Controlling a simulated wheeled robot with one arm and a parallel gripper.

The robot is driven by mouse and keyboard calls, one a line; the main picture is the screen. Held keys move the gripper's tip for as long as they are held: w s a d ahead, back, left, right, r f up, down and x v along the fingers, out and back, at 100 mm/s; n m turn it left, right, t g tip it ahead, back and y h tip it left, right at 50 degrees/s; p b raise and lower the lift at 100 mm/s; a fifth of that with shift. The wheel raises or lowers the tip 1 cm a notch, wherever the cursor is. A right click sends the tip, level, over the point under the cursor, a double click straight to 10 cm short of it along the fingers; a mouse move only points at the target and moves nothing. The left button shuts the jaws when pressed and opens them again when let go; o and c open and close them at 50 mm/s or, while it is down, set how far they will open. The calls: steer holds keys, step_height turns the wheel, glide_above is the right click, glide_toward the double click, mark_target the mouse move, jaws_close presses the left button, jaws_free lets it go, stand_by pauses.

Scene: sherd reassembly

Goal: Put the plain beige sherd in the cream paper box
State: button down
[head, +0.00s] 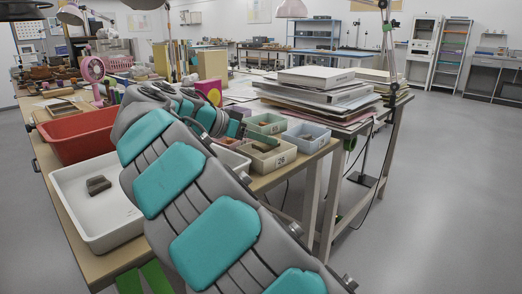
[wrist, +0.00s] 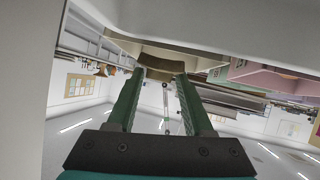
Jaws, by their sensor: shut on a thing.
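In the wrist view my gripper (wrist: 165,78) has its two green fingers shut on a curved beige-brown sherd (wrist: 167,63), which spans the fingertips. Its surface looks plain on the side I see. A cream box (head: 285,160) with a number label stands near the right edge of the bench, with brownish pieces inside. My arm passes just left of it and overlaps part of the view there.
A green box (head: 265,119) and a blue box (head: 309,142) stand by the cream one. Stacked boards (head: 318,92) lie behind. Floor at right is clear.

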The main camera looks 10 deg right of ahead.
mark_target(261, 150)
steer(key=shift+w, duration=0.2)
steer(key=shift+f, duration=1.8)
steer(key=shift+f, duration=0.15)
steer(key=c, duration=0.6)
jaws_free()
steer(key=shift+r, duration=0.25)
steer(key=v, duration=1.2)
steer(key=shift+w+f, duration=0.1)
